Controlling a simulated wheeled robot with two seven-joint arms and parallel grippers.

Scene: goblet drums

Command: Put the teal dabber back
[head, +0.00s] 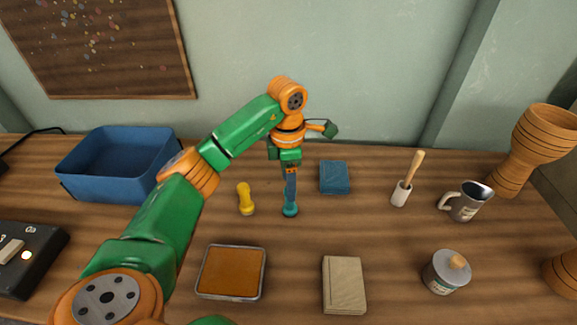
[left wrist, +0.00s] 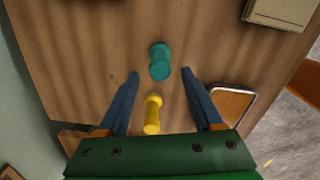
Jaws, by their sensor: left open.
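The teal dabber (head: 290,210) stands on the wooden table in the head view, its upper part hidden by my gripper. It also shows in the left wrist view (left wrist: 160,62), just beyond the fingertips and lined up with the gap. My left gripper (head: 291,190) is open, pointing down above the teal dabber; its spread fingers (left wrist: 160,75) show in the left wrist view with nothing gripped. A yellow dabber (head: 246,198) stands upright to the left of the teal one. A square teal-blue pad (head: 334,177) lies to the right. My right gripper is not in view.
A blue bin (head: 118,165) stands at the left. A brown square tray (head: 231,272) and a beige folded cloth (head: 344,285) lie in front.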

